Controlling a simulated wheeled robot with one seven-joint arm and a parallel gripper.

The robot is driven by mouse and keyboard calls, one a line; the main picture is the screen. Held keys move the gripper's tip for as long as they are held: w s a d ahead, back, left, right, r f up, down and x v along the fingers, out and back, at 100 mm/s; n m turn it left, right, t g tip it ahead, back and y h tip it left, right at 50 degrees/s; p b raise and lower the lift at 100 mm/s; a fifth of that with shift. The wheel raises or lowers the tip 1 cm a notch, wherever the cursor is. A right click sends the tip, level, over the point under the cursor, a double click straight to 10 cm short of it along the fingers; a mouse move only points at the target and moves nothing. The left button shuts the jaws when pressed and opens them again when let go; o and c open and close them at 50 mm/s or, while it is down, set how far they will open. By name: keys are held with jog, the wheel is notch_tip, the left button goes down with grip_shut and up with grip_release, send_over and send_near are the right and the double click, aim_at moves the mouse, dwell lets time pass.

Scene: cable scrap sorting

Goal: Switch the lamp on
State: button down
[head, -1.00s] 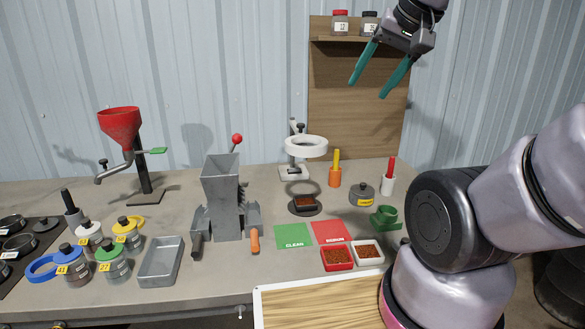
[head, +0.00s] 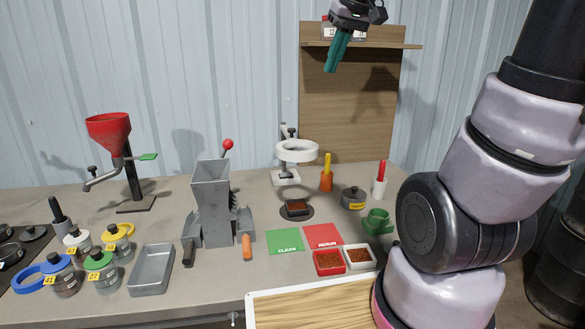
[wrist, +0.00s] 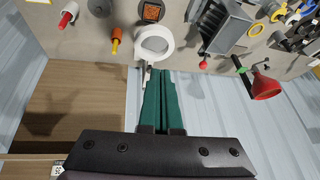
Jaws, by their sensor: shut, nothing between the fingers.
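The lamp (head: 296,151) is a white ring head on a stand with a pale base, at the back of the bench. A small dark tray of reddish-brown bits sits on a dark round plate just in front of it. The lamp's ring also shows in the wrist view (wrist: 154,43), just beyond my fingertips. I cannot tell from the ring whether it is lit. My gripper (head: 330,70) is high above and behind the lamp, in front of the wooden back panel. Its green fingers are shut together and empty; they show in the wrist view (wrist: 160,75) too.
A wooden shelf (head: 361,43) with jars is behind my gripper. A grey hopper machine (head: 211,200) with a red-knobbed lever and a red funnel (head: 109,130) stand left of the lamp. Orange (head: 326,182) and white (head: 379,190) holders stand right. Green (head: 284,241) and red mats lie in front.

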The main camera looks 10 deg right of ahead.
jog(key=w+f+n+g+y, duration=0.15)
jog(key=w+f+n, duration=0.3)
jog(key=w, duration=0.75)
jog(key=w+f+n+g, duration=0.2)
jog(key=w+f+n, duration=0.25)
jog(key=w, duration=0.85)
jog(key=w+d+f+n+g+y, duration=0.1)
jog(key=w+d+f+n+y, duration=0.1)
jog(key=w+f, duration=0.5)
jog(key=w+d+f+n+y, duration=0.1)
jog(key=w+f+n, duration=0.4)
jog(key=f, duration=0.9)
jog(key=shift+w+d+f+n+g+y, duration=0.3)
jog(key=shift+w+d+f+g+y, duration=0.1)
jog(key=shift+w, duration=0.6)
send_over(287, 174)
jog(key=d, duration=0.2)
notch_tip(287, 174, down, 8)
jog(key=shift+a+f, duration=0.1)
jog(key=shift+d+f, duration=0.15)
jog(key=shift+f, duration=0.45)
jog(key=shift+d+f, duration=0.15)
jog(key=shift+f, duration=1.15)
